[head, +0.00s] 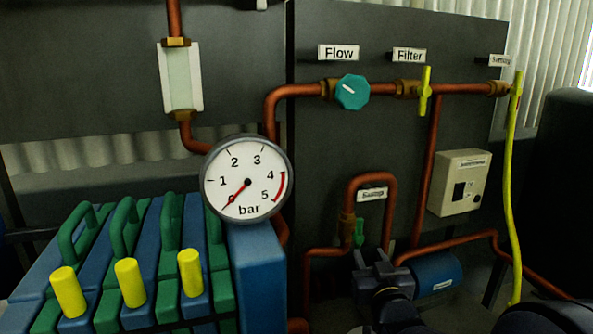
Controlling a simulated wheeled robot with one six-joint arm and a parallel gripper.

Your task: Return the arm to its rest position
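My gripper (372,262) is at the bottom right of the middle in the head view, seen from behind, with dark arm links below it. It appears in front of the lower pipework, left of a blue cylinder (437,272). A small green valve handle (359,233) shows just above and behind it. I cannot tell whether the fingers touch anything or how far apart they are. No held object can be made out.
A pressure gauge (247,179) stands above blue and green plates (262,275) with yellow knobs (131,283) at left. Copper pipe (300,90) carries a teal Flow knob (352,92) and yellow Filter handle (425,92). A yellow hose (509,190) hangs right of a beige box (459,182).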

